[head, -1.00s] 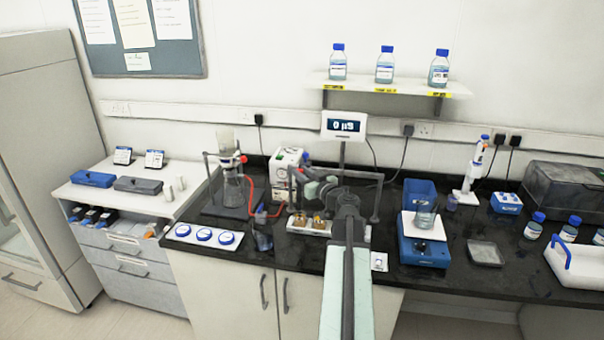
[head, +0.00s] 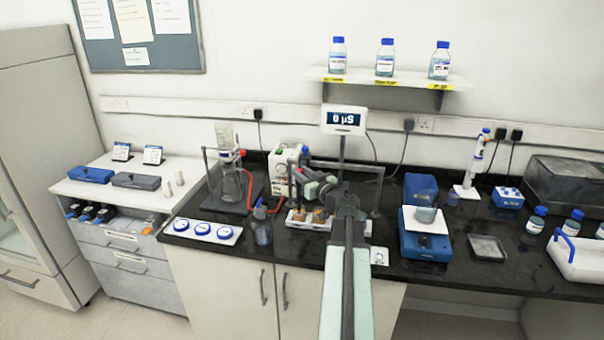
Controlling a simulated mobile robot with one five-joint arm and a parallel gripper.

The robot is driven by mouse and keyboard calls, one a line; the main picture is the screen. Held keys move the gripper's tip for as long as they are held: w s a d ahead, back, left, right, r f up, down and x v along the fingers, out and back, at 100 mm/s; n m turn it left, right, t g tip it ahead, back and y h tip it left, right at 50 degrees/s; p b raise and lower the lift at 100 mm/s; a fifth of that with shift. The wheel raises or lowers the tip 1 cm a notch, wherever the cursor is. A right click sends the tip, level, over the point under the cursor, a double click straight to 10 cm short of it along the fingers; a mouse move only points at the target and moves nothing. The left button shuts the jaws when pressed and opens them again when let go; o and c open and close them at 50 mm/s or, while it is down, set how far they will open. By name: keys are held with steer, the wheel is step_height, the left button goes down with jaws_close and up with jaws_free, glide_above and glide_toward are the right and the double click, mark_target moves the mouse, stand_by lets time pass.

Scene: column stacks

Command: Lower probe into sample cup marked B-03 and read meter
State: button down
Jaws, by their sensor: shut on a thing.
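The meter (head: 343,119) stands at the back middle on a thin post, and its display reads 0 µS. A white rack (head: 309,226) with small sample cups holding amber liquid (head: 319,215) sits on the black bench, left of my forearm. The cup labels, B-03 among them, are too small to read. My gripper (head: 299,177) is above and behind the rack, at the end of my arm, pointing left. It is shut on the probe, which is small and mostly hidden by the arm. I cannot tell whether the probe's tip is over or inside a cup.
A clamp stand with a flask (head: 232,182) and a white box with dials (head: 286,168) stand left of my gripper.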

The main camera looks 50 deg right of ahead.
steer(key=c, duration=1.2)
jaws_free()
steer(key=shift+w+f, duration=0.1)
steer(key=shift+f, duration=0.1)
steer(key=shift+c, duration=0.2)
steer(key=v, duration=0.8)
